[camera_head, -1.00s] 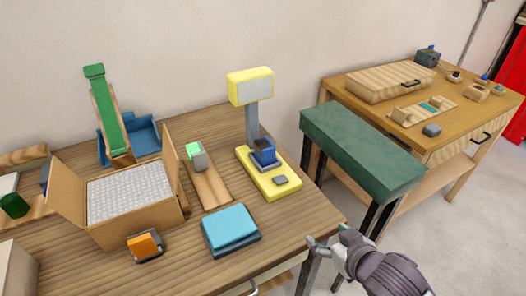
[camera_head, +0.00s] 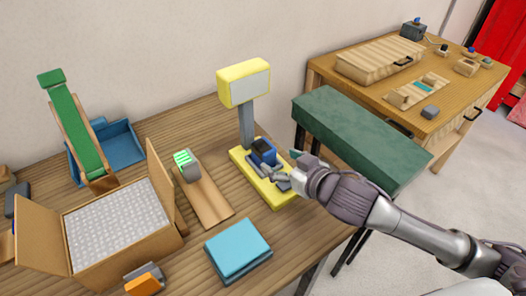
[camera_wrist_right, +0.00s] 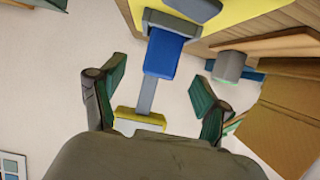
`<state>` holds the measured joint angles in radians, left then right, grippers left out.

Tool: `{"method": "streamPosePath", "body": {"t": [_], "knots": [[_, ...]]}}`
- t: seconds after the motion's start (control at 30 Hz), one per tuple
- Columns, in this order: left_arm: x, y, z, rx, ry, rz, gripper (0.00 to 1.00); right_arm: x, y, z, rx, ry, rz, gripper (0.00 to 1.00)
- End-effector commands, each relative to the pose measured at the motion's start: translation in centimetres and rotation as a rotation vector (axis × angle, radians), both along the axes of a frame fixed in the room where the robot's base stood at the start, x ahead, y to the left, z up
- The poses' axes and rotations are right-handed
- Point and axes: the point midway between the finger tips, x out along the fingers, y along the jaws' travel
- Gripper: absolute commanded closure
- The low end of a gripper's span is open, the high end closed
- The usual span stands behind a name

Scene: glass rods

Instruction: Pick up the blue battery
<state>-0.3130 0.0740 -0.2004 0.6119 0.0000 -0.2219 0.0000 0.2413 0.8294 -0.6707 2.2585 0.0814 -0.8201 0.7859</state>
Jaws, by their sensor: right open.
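The blue battery (camera_head: 263,150) stands in a dark holder on the yellow base (camera_head: 284,199) of a stand with a grey post and a yellow-framed head. In the right wrist view the battery (camera_wrist_right: 163,53) shows as a blue block, ahead of and between the two spread fingers. My right gripper (camera_head: 279,178) is open at the right side of the yellow base, close to the battery. Its green-padded fingers (camera_wrist_right: 156,95) are apart with nothing between them. Whether a finger touches the base or holder, I cannot tell. My left gripper is not in view.
The stand's yellow head (camera_head: 243,87) rises behind the battery. A wooden ramp with a grey-green block (camera_head: 187,166), a cardboard box (camera_head: 165,250) and a light-blue block (camera_head: 238,247) are to the left. A green bench (camera_head: 360,140) is to the right.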

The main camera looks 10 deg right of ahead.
Motion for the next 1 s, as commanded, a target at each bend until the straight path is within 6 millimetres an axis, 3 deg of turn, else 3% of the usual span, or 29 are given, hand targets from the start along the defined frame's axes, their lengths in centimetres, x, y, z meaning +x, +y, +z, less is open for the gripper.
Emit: {"method": "streamPosePath", "body": {"t": [0.17,0.47,0.63,0.9,1.0], "knots": [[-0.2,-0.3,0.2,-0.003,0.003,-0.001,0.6,1.9,0.8,-0.7,0.0,-0.001,0.0,0.25],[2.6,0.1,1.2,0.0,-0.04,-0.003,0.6,4.7,2.1,-1.8,-0.001,-0.001,-0.001,0.25],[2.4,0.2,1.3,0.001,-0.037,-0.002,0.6,6.3,2.7,-2.7,-0.001,0.0,-0.001,0.25],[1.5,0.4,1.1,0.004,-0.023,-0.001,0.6,6.5,2.8,-2.9,-0.002,-0.001,0.001,0.25],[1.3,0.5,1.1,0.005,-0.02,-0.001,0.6,6.5,2.8,-2.9,-0.002,-0.001,0.0,0.42]]}}
